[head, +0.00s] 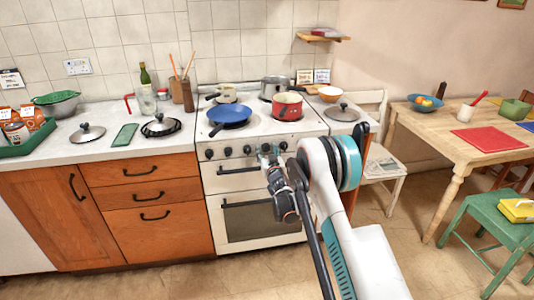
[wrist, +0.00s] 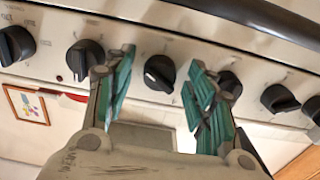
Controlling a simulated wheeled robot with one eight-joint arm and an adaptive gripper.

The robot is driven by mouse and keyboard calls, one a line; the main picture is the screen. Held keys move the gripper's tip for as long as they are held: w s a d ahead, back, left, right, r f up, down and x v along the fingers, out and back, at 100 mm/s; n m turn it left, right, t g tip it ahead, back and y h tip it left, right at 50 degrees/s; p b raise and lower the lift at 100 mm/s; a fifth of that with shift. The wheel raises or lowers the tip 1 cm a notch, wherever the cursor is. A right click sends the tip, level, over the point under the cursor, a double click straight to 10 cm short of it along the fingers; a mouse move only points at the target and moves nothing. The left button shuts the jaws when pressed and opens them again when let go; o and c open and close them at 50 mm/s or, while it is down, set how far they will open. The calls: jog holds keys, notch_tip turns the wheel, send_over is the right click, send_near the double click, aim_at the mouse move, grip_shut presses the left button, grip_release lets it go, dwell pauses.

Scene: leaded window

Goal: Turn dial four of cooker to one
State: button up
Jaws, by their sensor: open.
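The white cooker (head: 245,180) stands in the middle of the head view with a row of black dials on its front panel. In the wrist view one black dial (wrist: 160,73) sits between my gripper's fingers (wrist: 161,60), apart from both as far as I can tell. A short white mark shows on its lower left. My gripper (head: 270,157) is open in front of the panel, right of the panel's middle, and hides part of the row in the head view. More dials (wrist: 85,57) lie on both sides; the one behind the right finger is partly hidden. Dial numbers are too small to read.
A blue pan (head: 230,115) and a red pot (head: 287,106) stand on the hob. A dark bar (wrist: 240,16) crosses the top of the wrist view near the dials. A chair (head: 380,165) and a wooden table (head: 450,130) stand to the right. Floor is clear before the cooker's left.

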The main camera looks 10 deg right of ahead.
jog(key=c, duration=1.1)
jog(key=shift+o, duration=0.2)
jog(key=shift+n, duration=0.3)
jog(key=n, duration=0.5)
jog(key=shift+d+n, duration=0.1)
jog(key=shift+n, duration=0.2)
jog(key=n, duration=0.5)
jog(key=shift+n, duration=0.4)
jog(key=o, duration=1.1)
jog(key=shift+c, duration=0.2)
